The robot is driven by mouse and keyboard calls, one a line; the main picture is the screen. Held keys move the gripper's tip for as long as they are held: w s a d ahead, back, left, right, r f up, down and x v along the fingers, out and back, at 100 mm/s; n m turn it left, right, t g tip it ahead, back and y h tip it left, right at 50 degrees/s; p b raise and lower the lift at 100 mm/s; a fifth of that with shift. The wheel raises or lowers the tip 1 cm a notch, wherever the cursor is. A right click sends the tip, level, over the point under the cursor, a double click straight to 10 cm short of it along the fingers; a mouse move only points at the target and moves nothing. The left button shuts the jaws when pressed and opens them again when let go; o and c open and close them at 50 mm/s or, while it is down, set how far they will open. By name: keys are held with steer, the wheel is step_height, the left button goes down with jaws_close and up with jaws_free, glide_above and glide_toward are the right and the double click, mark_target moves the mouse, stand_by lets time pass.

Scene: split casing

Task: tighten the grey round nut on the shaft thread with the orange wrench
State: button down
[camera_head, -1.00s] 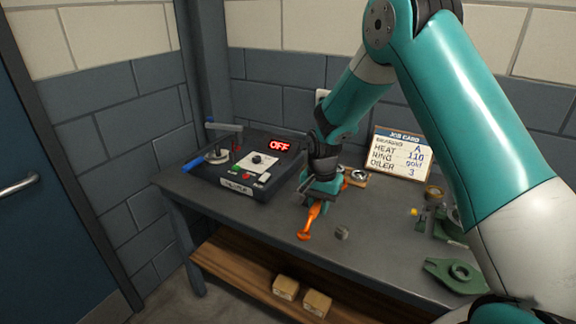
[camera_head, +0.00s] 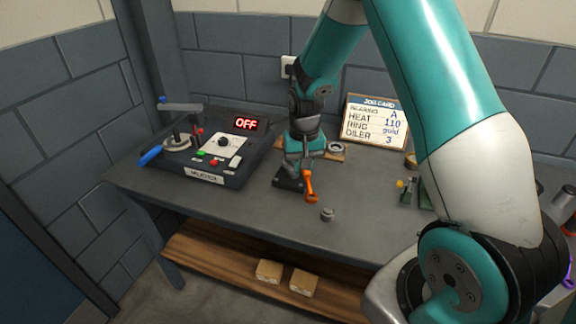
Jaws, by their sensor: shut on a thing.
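My gripper (camera_head: 297,172) is over the workbench in the middle of the view, shut on the orange wrench (camera_head: 310,187). The wrench hangs down from the jaws with its lower end toward the front; whether it touches the bench is hard to tell. A small grey round piece (camera_head: 327,214) stands on the bench in front of the wrench, apart from it. I cannot tell whether it is the nut. Green casing parts (camera_head: 428,194) show at the right, mostly hidden behind my arm. No shaft thread can be made out.
A heater (camera_head: 215,160) with a red OFF display stands on the bench (camera_head: 250,205) at left. A job card (camera_head: 374,124) leans at the back. A small board with a ring (camera_head: 336,148) lies behind my gripper. Boxes (camera_head: 269,271) sit on the lower shelf. The front middle is mostly clear.

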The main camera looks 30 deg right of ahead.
steer(key=d+n, duration=0.1)
steer(key=d+f+n+b, duration=0.1)
steer(key=s+d+f+n, duration=0.1)
steer(key=shift+d+f, duration=0.25)
steer(key=shift+d, duration=0.1)
steer(key=shift+s, duration=0.2)
stand_by(0.5)
steer(key=shift+f+b, duration=0.35)
steer(key=shift+b, duration=0.1)
stand_by(0.4)
steer(key=shift+f+b, duration=0.5)
steer(key=shift+f, duration=0.25)
